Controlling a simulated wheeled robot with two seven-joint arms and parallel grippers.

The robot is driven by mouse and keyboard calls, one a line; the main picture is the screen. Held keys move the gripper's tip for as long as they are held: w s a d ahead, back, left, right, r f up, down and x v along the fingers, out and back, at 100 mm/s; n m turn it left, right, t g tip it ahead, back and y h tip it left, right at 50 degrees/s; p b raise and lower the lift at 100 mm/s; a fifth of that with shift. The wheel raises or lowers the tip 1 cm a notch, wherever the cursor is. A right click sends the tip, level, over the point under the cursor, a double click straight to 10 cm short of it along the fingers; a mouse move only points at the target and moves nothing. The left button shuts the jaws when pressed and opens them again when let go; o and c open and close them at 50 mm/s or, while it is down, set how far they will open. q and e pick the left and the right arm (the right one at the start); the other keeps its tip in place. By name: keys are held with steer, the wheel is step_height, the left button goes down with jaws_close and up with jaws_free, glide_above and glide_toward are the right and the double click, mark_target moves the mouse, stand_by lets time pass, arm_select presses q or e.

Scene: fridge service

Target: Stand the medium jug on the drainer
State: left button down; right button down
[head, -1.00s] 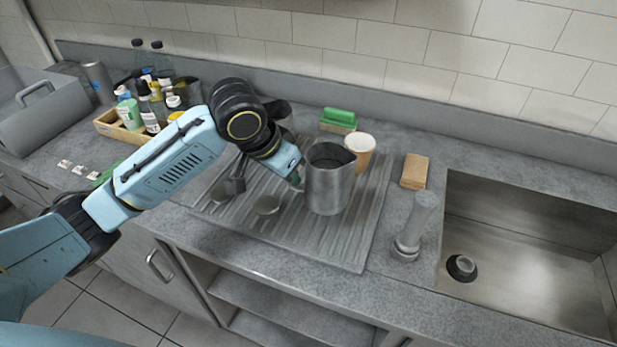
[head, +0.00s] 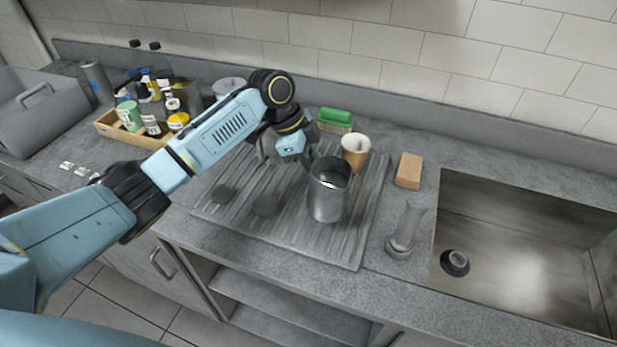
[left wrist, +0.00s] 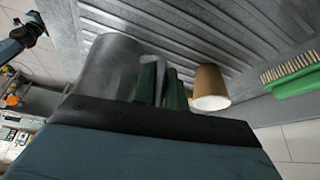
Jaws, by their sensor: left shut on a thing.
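The medium jug (head: 328,195), a grey metal one, is at the right part of the ribbed grey drainer (head: 300,240), its open mouth up and nearly upright. I cannot tell whether its base touches the drainer. My left gripper (head: 309,160) is shut on the jug at its back left side. In the left wrist view the green fingers (left wrist: 163,86) are close together beside the jug's wall (left wrist: 108,68). My right gripper is not in view.
A tan cup (head: 355,152) stands close behind the jug, with a green brush (head: 334,116) farther back. A grey upright piece (head: 405,232) and a sponge (head: 408,170) sit between drainer and sink (head: 530,240).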

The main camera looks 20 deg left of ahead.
arm_select(q)
steer(key=shift+f, duration=2.45)
steer(key=shift+f, duration=0.1)
steer(key=c, duration=1.4)
jaws_free()
steer(key=v, duration=1.2)
steer(key=shift+d, duration=0.1)
